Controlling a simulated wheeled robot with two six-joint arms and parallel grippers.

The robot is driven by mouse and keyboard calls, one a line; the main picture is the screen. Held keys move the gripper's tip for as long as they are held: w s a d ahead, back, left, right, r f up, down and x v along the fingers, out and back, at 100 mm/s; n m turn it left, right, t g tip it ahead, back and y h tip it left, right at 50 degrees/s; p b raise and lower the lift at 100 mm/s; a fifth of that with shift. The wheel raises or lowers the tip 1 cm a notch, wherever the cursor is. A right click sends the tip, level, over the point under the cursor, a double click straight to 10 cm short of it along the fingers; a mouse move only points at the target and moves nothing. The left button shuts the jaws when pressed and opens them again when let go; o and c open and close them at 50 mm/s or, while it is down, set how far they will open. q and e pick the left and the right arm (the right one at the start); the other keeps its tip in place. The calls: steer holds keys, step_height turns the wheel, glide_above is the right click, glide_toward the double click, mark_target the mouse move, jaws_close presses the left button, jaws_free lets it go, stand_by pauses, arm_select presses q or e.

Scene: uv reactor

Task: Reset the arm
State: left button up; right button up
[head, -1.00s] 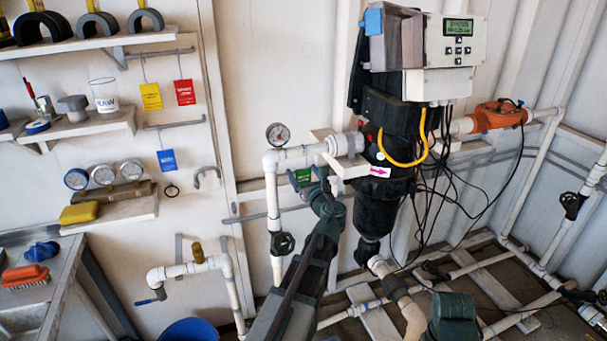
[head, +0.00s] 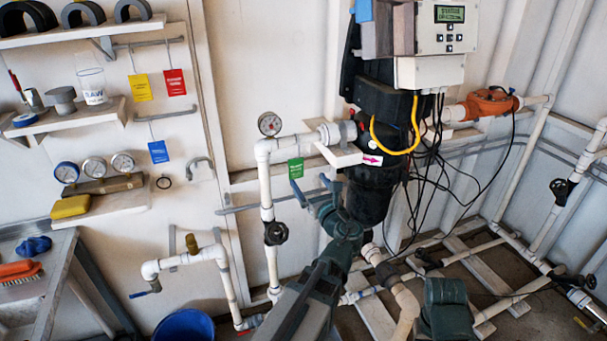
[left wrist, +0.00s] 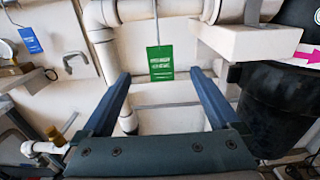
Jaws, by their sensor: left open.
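My left gripper (head: 312,186) is open and empty in front of the black reactor vessel (head: 372,195) and the white inlet pipe. In the left wrist view its two blue fingers (left wrist: 160,100) are spread wide, with a green tag (left wrist: 160,62) showing beyond and between them. The green tag also hangs below the pipe in the head view (head: 295,171). My right gripper cannot be made out; a dark green arm part (head: 447,310) shows at the lower right.
A pressure gauge (head: 269,124) tops the pipe, with a black valve handwheel (head: 276,233) below. The controller box (head: 446,32) and yellow hose (head: 395,148) are on the reactor. Shelves (head: 100,200) line the left wall. A blue bucket (head: 184,326) stands on the floor.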

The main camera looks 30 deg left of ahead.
arm_select(q)
steer(key=shift+v, duration=1.15)
steer(key=s+d+f+n+g+h+p, duration=0.3)
steer(key=s+d+n, duration=0.3)
steer(key=d, duration=0.3)
steer(key=s+d+f+n+g+h+p, duration=0.3)
steer(key=s+d+n+g+h+p, duration=0.2)
steer(key=d+n, duration=0.3)
steer(key=s+d+f+n+g+h+p, duration=0.3)
steer(key=s+d+f+n+h+p, duration=0.1)
steer(key=s+d+n, duration=0.3)
steer(key=d+n, duration=0.1)
steer(key=d, duration=0.1)
steer(key=shift+s+d+g+h, duration=0.2)
steer(key=shift+d+g+h, duration=0.1)
steer(key=shift+g, duration=0.1)
